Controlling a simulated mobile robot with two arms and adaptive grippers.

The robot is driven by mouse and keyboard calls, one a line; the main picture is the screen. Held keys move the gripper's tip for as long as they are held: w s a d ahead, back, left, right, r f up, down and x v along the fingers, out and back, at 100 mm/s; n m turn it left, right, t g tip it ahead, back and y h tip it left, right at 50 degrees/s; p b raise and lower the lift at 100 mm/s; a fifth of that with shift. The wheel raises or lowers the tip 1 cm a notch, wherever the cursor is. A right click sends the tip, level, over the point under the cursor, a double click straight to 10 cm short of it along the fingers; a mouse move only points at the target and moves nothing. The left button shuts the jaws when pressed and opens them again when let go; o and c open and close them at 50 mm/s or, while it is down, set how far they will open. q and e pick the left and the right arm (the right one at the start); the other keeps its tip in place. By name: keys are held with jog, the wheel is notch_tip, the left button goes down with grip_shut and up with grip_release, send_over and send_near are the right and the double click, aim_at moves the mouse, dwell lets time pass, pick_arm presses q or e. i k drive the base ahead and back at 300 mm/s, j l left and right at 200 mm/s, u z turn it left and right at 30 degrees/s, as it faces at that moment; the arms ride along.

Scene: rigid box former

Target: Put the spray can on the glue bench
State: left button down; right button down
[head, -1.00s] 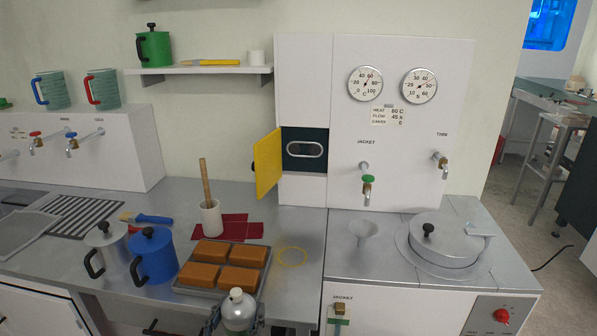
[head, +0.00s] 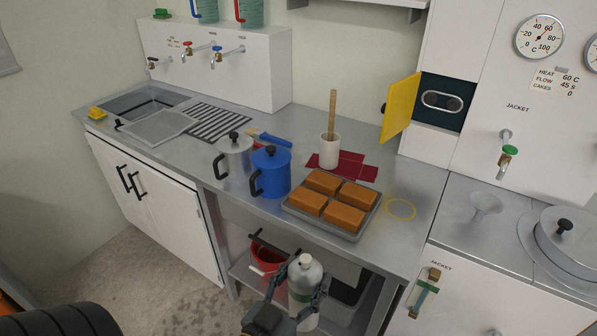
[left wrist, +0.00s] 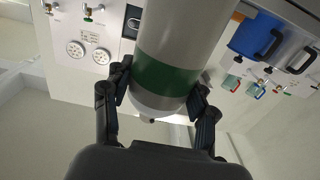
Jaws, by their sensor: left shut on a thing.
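The spray can (head: 304,272) is a pale grey can with a white cap and a green band. My left gripper (head: 298,292) is shut around its body and holds it roughly upright in front of the bench, with its cap lower in the picture than the worktop's front edge. The can (left wrist: 172,45) and both fingers of the left gripper (left wrist: 163,98) also show in the left wrist view. The steel bench (head: 405,235) carries a tray of brown cakes; no label names it as the glue bench. My right gripper is not in view.
The cake tray (head: 362,228), blue pot (head: 271,172), grey pot (head: 234,155) and white cup with a stick (head: 330,152) crowd the worktop. Bare metal lies around the yellow ring (head: 400,209). A red bucket (head: 266,257) stands on the lower shelf.

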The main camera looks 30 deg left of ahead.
aim_at(303, 155)
jog(key=i+u, duration=0.15)
jog(key=u, duration=0.2)
jog(key=i+l+u, duration=0.1)
jog(key=u, duration=0.25)
jog(key=i, duration=0.05)
